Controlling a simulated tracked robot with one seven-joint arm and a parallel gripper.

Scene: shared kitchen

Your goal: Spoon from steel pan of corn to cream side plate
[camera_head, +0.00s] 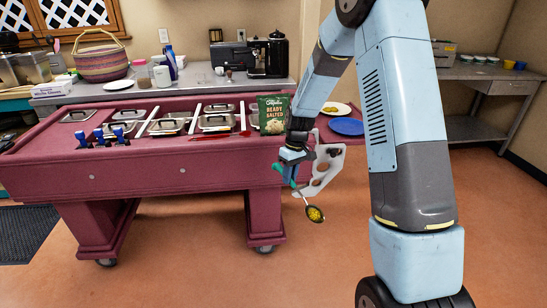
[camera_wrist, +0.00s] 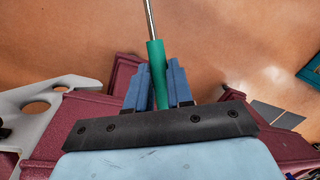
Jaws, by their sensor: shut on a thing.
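My gripper (camera_head: 287,166) is shut on the green handle of a spoon (camera_wrist: 157,62), in front of the trolley's right end. In the head view the spoon's bowl (camera_head: 315,214) hangs low over the floor and holds yellow corn. In the wrist view the steel shaft runs up out of the picture, so the bowl is hidden there. A cream plate (camera_head: 345,109) with some yellow food on it stands behind my arm, beside a blue plate (camera_head: 346,127). Several lidded steel pans (camera_head: 216,122) sit in the trolley; I cannot tell which holds corn.
The maroon trolley (camera_head: 150,182) fills the left and middle. A green Ready Salted packet (camera_head: 272,113) stands on it close to my arm. A white plate with holes (camera_head: 327,166) is beside my gripper. Red utensils (camera_head: 222,136) lie on the trolley. The floor in front is clear.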

